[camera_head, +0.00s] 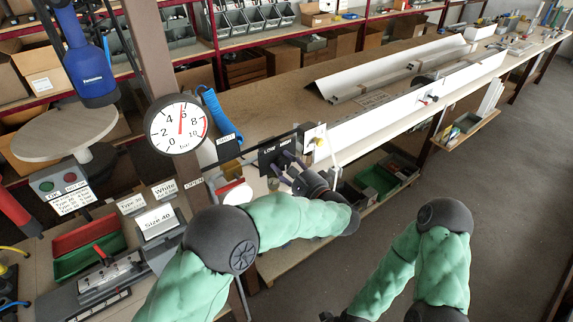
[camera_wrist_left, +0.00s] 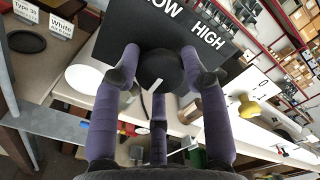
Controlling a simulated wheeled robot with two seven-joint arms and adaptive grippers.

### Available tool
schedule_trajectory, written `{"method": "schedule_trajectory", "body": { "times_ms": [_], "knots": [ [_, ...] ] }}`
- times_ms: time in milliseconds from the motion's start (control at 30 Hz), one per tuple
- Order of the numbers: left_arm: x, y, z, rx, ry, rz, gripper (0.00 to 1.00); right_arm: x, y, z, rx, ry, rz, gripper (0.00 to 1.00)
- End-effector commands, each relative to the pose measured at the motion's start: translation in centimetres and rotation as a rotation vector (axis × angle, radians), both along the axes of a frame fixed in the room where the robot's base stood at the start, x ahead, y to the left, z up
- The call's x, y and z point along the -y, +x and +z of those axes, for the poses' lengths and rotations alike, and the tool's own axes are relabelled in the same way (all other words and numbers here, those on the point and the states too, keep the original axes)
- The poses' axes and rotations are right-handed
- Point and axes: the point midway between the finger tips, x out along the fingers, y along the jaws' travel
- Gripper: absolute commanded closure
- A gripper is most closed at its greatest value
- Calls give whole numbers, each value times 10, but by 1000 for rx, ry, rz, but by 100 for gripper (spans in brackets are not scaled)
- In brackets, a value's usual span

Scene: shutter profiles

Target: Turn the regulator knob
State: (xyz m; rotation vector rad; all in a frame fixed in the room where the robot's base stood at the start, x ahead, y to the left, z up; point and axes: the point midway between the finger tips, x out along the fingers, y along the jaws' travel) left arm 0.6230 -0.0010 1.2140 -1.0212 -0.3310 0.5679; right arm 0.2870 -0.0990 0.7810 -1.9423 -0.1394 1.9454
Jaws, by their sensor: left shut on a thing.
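The regulator knob (camera_wrist_left: 160,72) is black and round with a short white mark on its face. It sits on a black panel (camera_wrist_left: 125,32) lettered LOW and HIGH. The panel (camera_head: 266,157) also shows in the head view, mounted at the edge of the bench. My left gripper (camera_wrist_left: 160,78) has purple fingers shut around the knob, one on each side and one below. In the head view my left gripper (camera_head: 287,172) is at the panel and hides the knob. My right gripper's fingers are outside the frames.
A round pressure gauge (camera_head: 178,124) on the post has its needle near 5. A yellow knob (camera_wrist_left: 242,107) is on a white plate right of the panel. Green bins (camera_head: 378,180) sit under the bench. The floor (camera_head: 510,160) to the right is clear.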

Motion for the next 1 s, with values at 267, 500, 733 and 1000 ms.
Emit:
{"method": "schedule_trajectory", "body": {
  "times_ms": [267, 500, 733, 1000],
  "knots": [
    [-2, -1, -3, -14, 13, 6, 89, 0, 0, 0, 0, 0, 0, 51],
    [-2, -1, -2, -12, 12, 5, 47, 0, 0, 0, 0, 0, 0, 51],
    [-1, 0, -1, -9, 11, 3, 33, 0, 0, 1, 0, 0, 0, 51],
    [5, -6, 0, -7, 9, -1, 33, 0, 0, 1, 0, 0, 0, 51]
  ]
}}
